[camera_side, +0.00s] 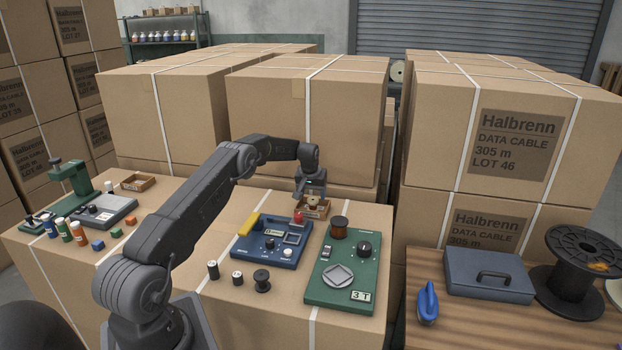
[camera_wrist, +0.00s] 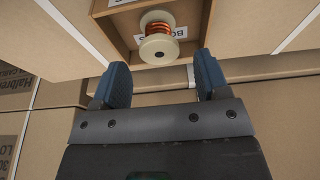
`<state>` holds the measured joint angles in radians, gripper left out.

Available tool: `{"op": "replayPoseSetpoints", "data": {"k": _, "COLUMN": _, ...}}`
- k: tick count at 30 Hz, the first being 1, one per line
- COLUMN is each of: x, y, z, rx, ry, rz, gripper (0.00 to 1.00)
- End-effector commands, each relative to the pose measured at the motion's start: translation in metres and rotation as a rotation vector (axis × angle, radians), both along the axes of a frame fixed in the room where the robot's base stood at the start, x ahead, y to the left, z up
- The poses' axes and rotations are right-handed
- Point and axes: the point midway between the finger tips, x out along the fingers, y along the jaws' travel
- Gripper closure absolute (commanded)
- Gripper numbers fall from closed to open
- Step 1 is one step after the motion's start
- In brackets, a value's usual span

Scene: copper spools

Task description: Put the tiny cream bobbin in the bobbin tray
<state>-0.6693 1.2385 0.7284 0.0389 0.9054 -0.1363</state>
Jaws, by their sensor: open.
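The small cream bobbin (camera_wrist: 158,47), wound with copper wire, shows in the wrist view within the outline of the wooden bobbin tray (camera_wrist: 103,27). A white label is partly hidden behind it. In the side view the tray (camera_side: 323,210) stands at the back of the carton top, and the bobbin (camera_side: 313,203) shows small there, below my gripper (camera_side: 308,195). In the wrist view my gripper (camera_wrist: 161,70) is open, its two blue fingers apart with nothing between them. The bobbin lies just beyond the fingertips. Whether it rests on the tray floor is hard to tell.
A blue instrument (camera_side: 270,243) and a green instrument (camera_side: 342,270) stand in front of the tray. A copper spool (camera_side: 339,228) is close to its right. Several dark spools (camera_side: 261,281) stand in front. Tall cartons (camera_side: 305,120) rise behind.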

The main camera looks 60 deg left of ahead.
Motion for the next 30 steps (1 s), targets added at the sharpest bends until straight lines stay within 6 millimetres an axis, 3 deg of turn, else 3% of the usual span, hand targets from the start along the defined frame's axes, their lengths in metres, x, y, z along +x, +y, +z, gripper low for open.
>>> {"op": "replayPoseSetpoints", "data": {"k": 3, "x": -0.005, "y": -0.005, "z": 0.029, "rx": 0.003, "ry": -0.003, "rz": 0.0, "gripper": 0.32}}
{"op": "replayPoseSetpoints", "data": {"k": 9, "x": -0.013, "y": -0.013, "z": 0.067, "rx": 0.002, "ry": -0.001, "rz": -0.001, "gripper": 0.32}}
{"op": "replayPoseSetpoints", "data": {"k": 17, "x": -0.017, "y": -0.02, "z": 0.093, "rx": 0.001, "ry": -0.001, "rz": -0.003, "gripper": 0.32}}
{"op": "replayPoseSetpoints", "data": {"k": 20, "x": -0.016, "y": -0.034, "z": 0.11, "rx": 0.005, "ry": -0.007, "rz": -0.025, "gripper": 0.32}}
{"op": "replayPoseSetpoints", "data": {"k": 23, "x": -0.015, "y": -0.066, "z": 0.145, "rx": 0.015, "ry": -0.021, "rz": -0.075, "gripper": 0.32}}
{"op": "replayPoseSetpoints", "data": {"k": 26, "x": -0.022, "y": -0.114, "z": 0.187, "rx": 0.026, "ry": -0.038, "rz": -0.146, "gripper": 0.32}}
{"op": "replayPoseSetpoints", "data": {"k": 30, "x": -0.048, "y": -0.185, "z": 0.239, "rx": 0.041, "ry": -0.063, "rz": -0.249, "gripper": 0.32}}
